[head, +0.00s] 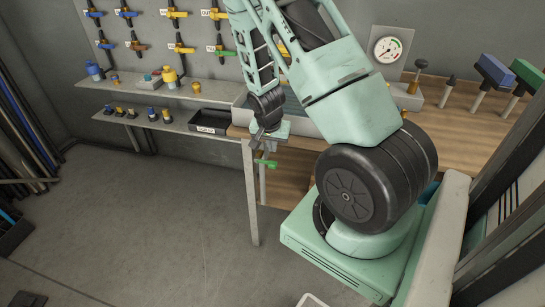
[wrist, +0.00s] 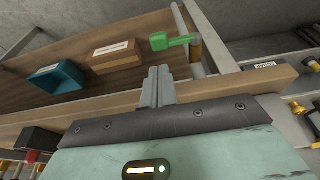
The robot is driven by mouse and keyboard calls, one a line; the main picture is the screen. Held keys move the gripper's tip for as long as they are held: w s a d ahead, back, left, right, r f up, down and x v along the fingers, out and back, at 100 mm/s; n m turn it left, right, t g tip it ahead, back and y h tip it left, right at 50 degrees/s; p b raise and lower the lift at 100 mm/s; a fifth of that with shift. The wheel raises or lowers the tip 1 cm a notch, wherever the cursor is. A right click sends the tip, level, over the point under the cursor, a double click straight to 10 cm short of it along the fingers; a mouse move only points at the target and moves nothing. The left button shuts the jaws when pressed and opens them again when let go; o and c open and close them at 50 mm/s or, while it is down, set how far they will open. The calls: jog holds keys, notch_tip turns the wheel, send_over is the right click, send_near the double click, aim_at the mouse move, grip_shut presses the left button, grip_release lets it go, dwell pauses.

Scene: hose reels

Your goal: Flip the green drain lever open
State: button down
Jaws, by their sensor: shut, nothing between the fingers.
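The green drain lever (head: 266,163) shows in the head view just below my gripper, by the bench's left front corner. The fingertips appear close to the lever, with a small gap in the wrist view; I cannot tell the depth. In the head view my gripper (head: 268,143) is small and partly hidden by my arm.
The wooden bench (head: 457,133) runs to the right, with a pressure gauge (head: 388,48) behind it. Shelves (head: 178,127) with fittings are on the left wall. The wrist view shows a teal bin (wrist: 58,77) and a brown box (wrist: 115,55). The floor (head: 150,220) is mostly clear.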

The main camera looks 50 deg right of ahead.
aim_at(273, 163)
jog(key=shift+a+p+x, duration=0.15)
jog(key=shift+a+x, duration=0.05)
jog(key=shift+x, duration=0.75)
jog(key=shift+a+p+x, duration=0.15)
jog(key=shift+x, duration=0.85)
jog(key=shift+a+p+x, duration=0.15)
jog(key=shift+a+x, duration=0.05)
jog(key=shift+x, duration=0.75)
